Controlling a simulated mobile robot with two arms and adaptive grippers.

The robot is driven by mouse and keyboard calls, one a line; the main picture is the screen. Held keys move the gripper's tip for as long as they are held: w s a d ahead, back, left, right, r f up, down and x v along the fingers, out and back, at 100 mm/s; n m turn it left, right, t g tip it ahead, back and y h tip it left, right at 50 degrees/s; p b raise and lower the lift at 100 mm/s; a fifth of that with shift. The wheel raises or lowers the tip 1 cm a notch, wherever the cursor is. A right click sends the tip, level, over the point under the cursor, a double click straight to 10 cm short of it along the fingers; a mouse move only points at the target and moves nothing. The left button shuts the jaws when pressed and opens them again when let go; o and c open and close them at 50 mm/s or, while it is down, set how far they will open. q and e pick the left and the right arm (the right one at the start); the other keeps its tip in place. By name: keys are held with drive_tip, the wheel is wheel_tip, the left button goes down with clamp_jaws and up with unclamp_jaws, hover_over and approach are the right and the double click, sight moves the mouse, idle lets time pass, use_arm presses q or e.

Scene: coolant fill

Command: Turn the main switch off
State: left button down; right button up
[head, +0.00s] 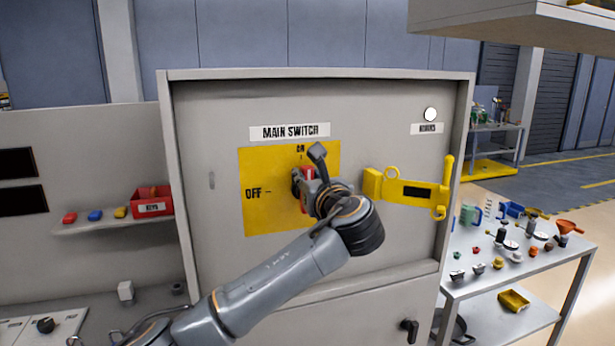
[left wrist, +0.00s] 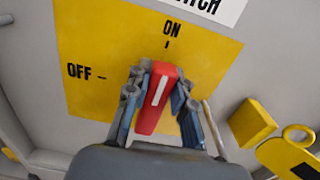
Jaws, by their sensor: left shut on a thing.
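The main switch is a red handle with a white line, set on a yellow plate (head: 263,215) marked ON at the top and OFF at the left. In the head view the handle (head: 304,190) is mostly hidden behind my left gripper (head: 302,186). In the left wrist view the red handle (left wrist: 158,98) lies between the two fingers of my left gripper (left wrist: 158,106), which is shut on it. The handle's white line points up toward the ON mark, not toward OFF. My right gripper is not in view.
A yellow hasp (head: 410,191) sticks out right of the plate. A white round lamp (head: 431,114) sits at the cabinet's upper right. A shelf at left holds a red KEYS box (head: 152,203) and small coloured items. A table (head: 520,270) with several parts stands at right.

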use_arm(q)
drive_tip(key=shift+a+n, duration=0.1)
drive_tip(key=shift+n, duration=0.2)
drive_tip(key=a+n+b, duration=0.1)
drive_tip(key=n, duration=0.2)
drive_tip(key=f+n+b, duration=0.1)
drive_tip(key=n+b, duration=0.1)
drive_tip(key=n, duration=0.1)
drive_tip(key=s+a+n+b, duration=0.1)
drive_tip(key=n+b, duration=0.1)
drive_tip(key=n, duration=0.1)
drive_tip(key=shift+a+f, duration=0.35)
drive_tip(key=n+b, duration=0.1)
drive_tip(key=n, duration=0.1)
drive_tip(key=f+n+b, duration=0.1)
drive_tip(key=n, duration=0.1)
drive_tip(key=shift+s+a+f, duration=0.1)
drive_tip(key=shift+a+f, duration=0.1)
drive_tip(key=shift+a, duration=0.2)
drive_tip(key=shift+a+f+n+b, duration=0.1)
drive_tip(key=shift+f+n+b, duration=0.2)
drive_tip(key=shift+n, duration=0.4)
drive_tip(key=shift+d+f+n+b, duration=0.1)
drive_tip(key=shift+n+b, duration=0.3)
drive_tip(key=shift+n, duration=0.3)
drive_tip(key=shift+a+f+n+b, duration=0.1)
drive_tip(key=shift+f+n+b, duration=0.2)
drive_tip(key=shift+n, duration=0.4)
